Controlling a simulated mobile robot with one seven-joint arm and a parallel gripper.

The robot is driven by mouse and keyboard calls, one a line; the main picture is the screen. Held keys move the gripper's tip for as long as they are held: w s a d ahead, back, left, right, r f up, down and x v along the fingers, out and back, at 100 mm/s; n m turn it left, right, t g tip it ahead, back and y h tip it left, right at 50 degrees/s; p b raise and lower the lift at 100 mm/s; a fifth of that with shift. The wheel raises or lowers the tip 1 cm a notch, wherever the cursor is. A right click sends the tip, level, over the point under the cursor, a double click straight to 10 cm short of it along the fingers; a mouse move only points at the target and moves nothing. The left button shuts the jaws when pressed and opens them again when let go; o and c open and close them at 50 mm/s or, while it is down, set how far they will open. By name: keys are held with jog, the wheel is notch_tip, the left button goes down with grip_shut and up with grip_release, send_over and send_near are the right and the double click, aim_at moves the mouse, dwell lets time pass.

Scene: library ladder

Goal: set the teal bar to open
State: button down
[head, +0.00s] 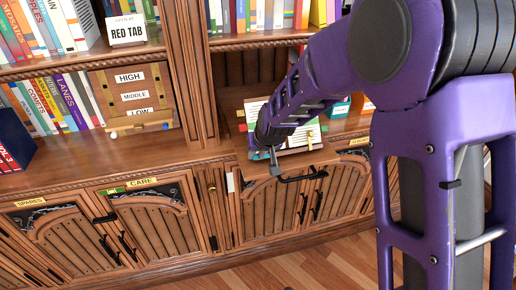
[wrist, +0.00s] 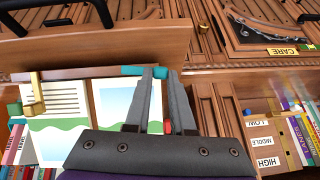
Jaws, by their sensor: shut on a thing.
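The teal bar (wrist: 131,71) shows in the wrist view as a short teal piece at the end of a brown rail (wrist: 85,73), which runs along the edge of a picture page (wrist: 118,103). My gripper (wrist: 170,74) is shut on the teal bar, with teal showing on both sides of one finger. In the head view my gripper (head: 273,160) is at the front edge of the shelf niche, beside the page stand (head: 300,137).
A black handle (head: 300,177) sits just below my gripper in the head view. A board marked HIGH, MIDDLE, LOW (head: 131,95) stands to the left. A RED TAB card (head: 126,30) is on the upper shelf. A CARE label (head: 142,183) marks a cupboard below. Floor (head: 290,262) is clear in front.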

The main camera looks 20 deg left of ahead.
jog(key=shift+s+f+n, duration=0.25)
jog(key=shift+n, duration=0.35)
jog(key=shift+h, duration=0.3)
jog(key=c, duration=0.8)
grip_release()
jog(key=shift+o, duration=0.2)
jog(key=p+v, duration=0.1)
jog(key=v, duration=1.6)
jog(key=shift+s+r, duration=0.2)
jog(key=shift+s, duration=0.05)
